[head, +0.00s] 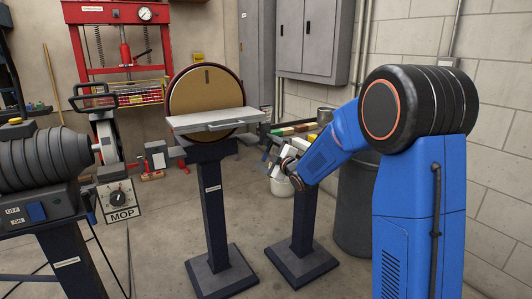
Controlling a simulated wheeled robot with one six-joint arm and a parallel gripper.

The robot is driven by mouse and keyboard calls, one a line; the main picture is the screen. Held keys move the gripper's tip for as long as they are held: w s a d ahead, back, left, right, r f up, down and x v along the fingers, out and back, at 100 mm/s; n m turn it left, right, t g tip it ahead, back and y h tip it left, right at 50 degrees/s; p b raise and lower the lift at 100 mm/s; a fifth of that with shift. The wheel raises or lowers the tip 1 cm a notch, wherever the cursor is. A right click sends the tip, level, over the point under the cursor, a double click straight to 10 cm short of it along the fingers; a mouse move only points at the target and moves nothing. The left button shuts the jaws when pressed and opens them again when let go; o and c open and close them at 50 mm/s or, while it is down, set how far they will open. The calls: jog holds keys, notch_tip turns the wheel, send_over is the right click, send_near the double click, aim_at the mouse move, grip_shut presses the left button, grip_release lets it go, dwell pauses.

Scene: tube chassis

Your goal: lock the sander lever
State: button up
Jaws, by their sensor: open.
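The disc sander (206,88), with a round tan disc and a grey flat work table (190,123), stands on a dark pedestal in the middle of the head view. A slim grey bar (228,124) runs along the front of the table. I cannot tell for sure which part is the lever. My gripper (268,158) is at the end of my blue arm, to the right of the sander's pedestal and below table level. It is open, small in view and apart from the sander. Nothing visible is held in it.
A second dark pedestal (302,225) stands behind my gripper, with coloured bars on top. A dark grey bin (354,205) is to its right. A red press (120,12) stands behind. Floor between the pedestals is clear.

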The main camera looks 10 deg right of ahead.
aim_at(264, 159)
jog(key=v, duration=1.7)
jog(key=shift+s, duration=0.15)
jog(key=shift+c, duration=0.6)
jog(key=shift+a, duration=0.2)
jog(key=c, duration=0.5)
jog(key=a, duration=0.1)
jog(key=a+n+y, duration=0.1)
jog(key=w+a+y, duration=0.1)
jog(key=shift+a+f, duration=0.35)
jog(key=shift+a, duration=0.05)
jog(key=c, duration=1.5)
jog(key=shift+w+a, duration=0.15)
jog(key=shift+a, duration=0.05)
grip_shut()
jog(key=x, duration=0.3)
jog(key=d+x, duration=0.1)
jog(key=x, duration=0.2)
jog(key=f+x, duration=0.1)
jog(key=x, duration=0.3)
jog(key=shift+w+d, duration=0.25)
jog(key=shift+w, duration=0.1)
jog(key=shift+w+d+f+n, duration=0.3)
jog(key=shift+w+d+f, duration=0.05)
jog(key=shift+w+d, duration=0.2)
